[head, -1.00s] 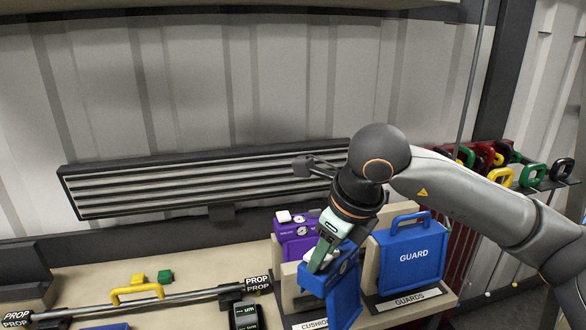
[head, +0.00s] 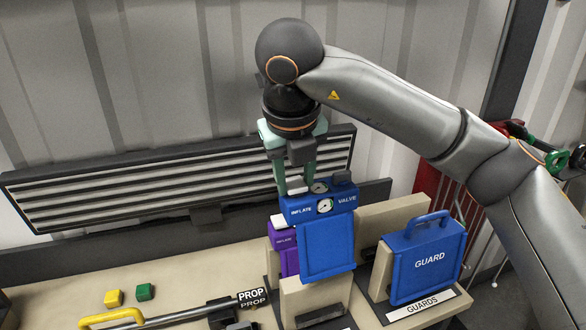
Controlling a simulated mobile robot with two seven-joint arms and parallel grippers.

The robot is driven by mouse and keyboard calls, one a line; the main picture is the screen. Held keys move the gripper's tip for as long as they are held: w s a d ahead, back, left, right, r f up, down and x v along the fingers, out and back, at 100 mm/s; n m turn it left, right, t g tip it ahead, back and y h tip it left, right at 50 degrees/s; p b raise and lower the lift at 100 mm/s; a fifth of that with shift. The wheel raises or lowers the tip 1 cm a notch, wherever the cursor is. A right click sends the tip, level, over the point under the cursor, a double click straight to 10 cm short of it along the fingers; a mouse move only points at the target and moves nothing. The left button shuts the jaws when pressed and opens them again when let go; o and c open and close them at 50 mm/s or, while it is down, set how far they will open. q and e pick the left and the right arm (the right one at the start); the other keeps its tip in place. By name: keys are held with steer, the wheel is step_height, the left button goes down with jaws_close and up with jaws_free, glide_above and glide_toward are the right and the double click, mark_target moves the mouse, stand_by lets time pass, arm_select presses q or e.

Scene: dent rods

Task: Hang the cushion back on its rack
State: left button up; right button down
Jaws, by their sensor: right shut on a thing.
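The blue cushion (head: 325,245) has a header with a dial, the words INFLATE and VALVE, and a flat front panel. My right gripper (head: 296,188) points down and is shut on the top of this cushion, which hangs almost upright. The cushion is in front of a purple cushion (head: 284,252), which it partly hides, and over the beige cushion rack (head: 299,300). I cannot tell whether the blue cushion touches the rack. My left gripper is not in view.
A blue guard case (head: 428,262) stands on its own beige rack to the right, with a GUARDS label (head: 420,303). A prop rod with a yellow handle (head: 112,317) and small yellow (head: 113,298) and green (head: 146,291) blocks lie on the left. A slatted panel (head: 170,182) is behind.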

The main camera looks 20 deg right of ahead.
mark_target(295, 189)
steer(key=shift+f, duration=1.55)
steer(key=shift+s+f+b, duration=0.35)
steer(key=shift+f+b, duration=1.25)
steer(key=shift+f, duration=0.45)
steer(key=shift+s+f+b, duration=0.3)
steer(key=shift+f+b, duration=1.35)
steer(key=shift+f, duration=0.45)
steer(key=shift+s+f+b, duration=0.35)
steer(key=shift+f+b, duration=1.25)
steer(key=shift+f, duration=0.45)
steer(key=shift+c, duration=1.8)
jaws_free()
steer(key=shift+r, duration=0.1)
